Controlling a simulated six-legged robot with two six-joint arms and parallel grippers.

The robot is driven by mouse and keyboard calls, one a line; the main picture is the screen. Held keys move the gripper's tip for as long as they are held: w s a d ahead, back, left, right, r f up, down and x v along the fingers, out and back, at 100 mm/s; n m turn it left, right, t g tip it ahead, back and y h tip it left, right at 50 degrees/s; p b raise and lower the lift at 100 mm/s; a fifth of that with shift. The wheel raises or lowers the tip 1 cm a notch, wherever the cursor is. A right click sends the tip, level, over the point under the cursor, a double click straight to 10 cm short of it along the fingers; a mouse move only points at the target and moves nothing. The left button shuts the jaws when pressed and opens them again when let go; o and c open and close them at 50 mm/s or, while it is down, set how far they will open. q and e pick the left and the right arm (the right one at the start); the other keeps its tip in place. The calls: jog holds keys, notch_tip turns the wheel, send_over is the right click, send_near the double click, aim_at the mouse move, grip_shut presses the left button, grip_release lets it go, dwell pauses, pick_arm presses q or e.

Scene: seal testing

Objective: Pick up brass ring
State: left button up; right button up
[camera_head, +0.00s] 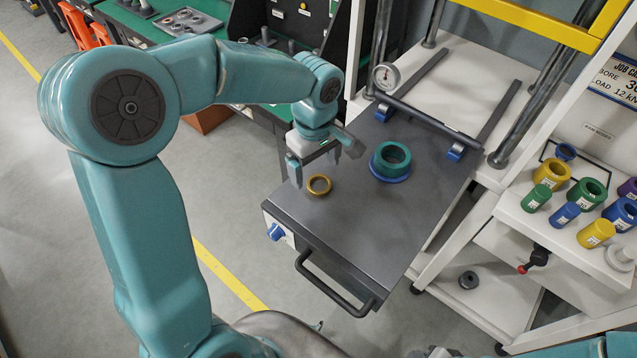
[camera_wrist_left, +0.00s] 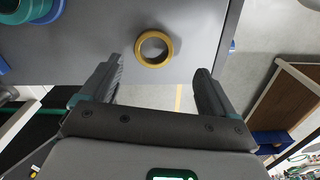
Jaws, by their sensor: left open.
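The brass ring (camera_head: 319,185) lies flat on the dark grey cart top (camera_head: 345,235), near its left edge. My left gripper (camera_head: 313,172) is open and empty just above and behind the ring, fingers pointing down. In the left wrist view the ring (camera_wrist_left: 153,48) shows whole, ahead of and between the two spread fingers (camera_wrist_left: 158,85), touching neither. My right gripper is not in view.
A green ring on a blue base (camera_head: 390,162) stands on the cart top to the right. A dial gauge (camera_head: 386,77) and a bar are at the back. A side shelf holds several coloured cylinders (camera_head: 586,193). The cart's front is clear.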

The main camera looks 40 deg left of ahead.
aim_at(320, 188)
pick_arm(q)
jog(key=f, duration=0.2)
jog(key=w+f+p, duration=0.1)
jog(key=f, duration=0.1)
jog(key=shift+w+d+f, duration=0.1)
jog(key=shift+d+f, duration=0.1)
jog(key=shift+f, duration=0.35)
jog(key=shift+s, duration=0.3)
jog(key=shift+w, duration=0.25)
jog(key=c, duration=1.1)
jog(key=shift+s, duration=0.15)
jog(key=shift+c, duration=0.7)
jog(key=shift+r, duration=0.1)
